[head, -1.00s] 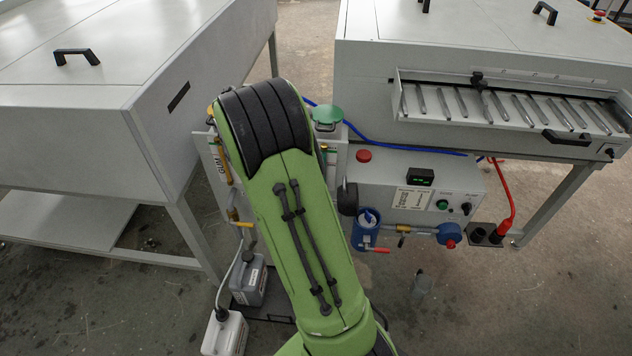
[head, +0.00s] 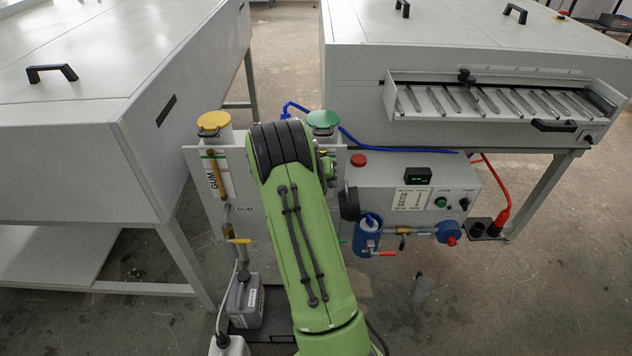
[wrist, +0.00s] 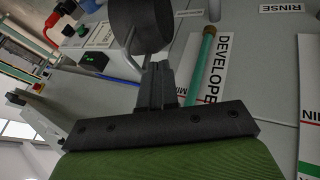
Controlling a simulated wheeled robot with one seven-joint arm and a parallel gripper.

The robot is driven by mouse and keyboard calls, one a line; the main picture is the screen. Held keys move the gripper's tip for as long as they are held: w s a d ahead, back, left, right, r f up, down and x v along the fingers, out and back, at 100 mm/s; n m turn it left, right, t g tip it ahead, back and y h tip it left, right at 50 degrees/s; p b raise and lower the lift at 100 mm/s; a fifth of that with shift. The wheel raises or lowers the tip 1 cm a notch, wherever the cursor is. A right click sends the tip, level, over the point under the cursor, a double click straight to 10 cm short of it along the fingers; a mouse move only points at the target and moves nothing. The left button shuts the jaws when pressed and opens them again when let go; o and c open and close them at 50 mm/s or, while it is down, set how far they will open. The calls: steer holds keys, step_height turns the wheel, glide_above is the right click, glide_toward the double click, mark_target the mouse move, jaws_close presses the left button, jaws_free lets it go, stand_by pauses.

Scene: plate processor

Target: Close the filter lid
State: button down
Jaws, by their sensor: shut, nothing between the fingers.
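The blue filter housing (head: 366,241) stands at the front of the grey unit, with its top open and something white inside. A black round lid (head: 349,204) stands on edge, swung up at the housing's upper left. In the wrist view a thick black round piece, seemingly this lid (wrist: 140,27), is just beyond my fingertips. My gripper (wrist: 157,66) is shut and empty, with its fingers pointing toward that piece. I cannot tell whether they touch it. In the head view my own green arm hides the gripper.
The control box with a green display (head: 417,174) is right of the housing. A valve with a red handle (head: 384,253) sits beside it. The yellow-capped gum tank (head: 214,121) and green-capped tank (head: 323,119) stand behind. A DEVELOPER label (wrist: 222,65) shows close to the fingers.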

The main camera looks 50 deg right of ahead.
steer(key=shift+s+d, duration=0.5)
steer(key=shift+s, duration=0.15)
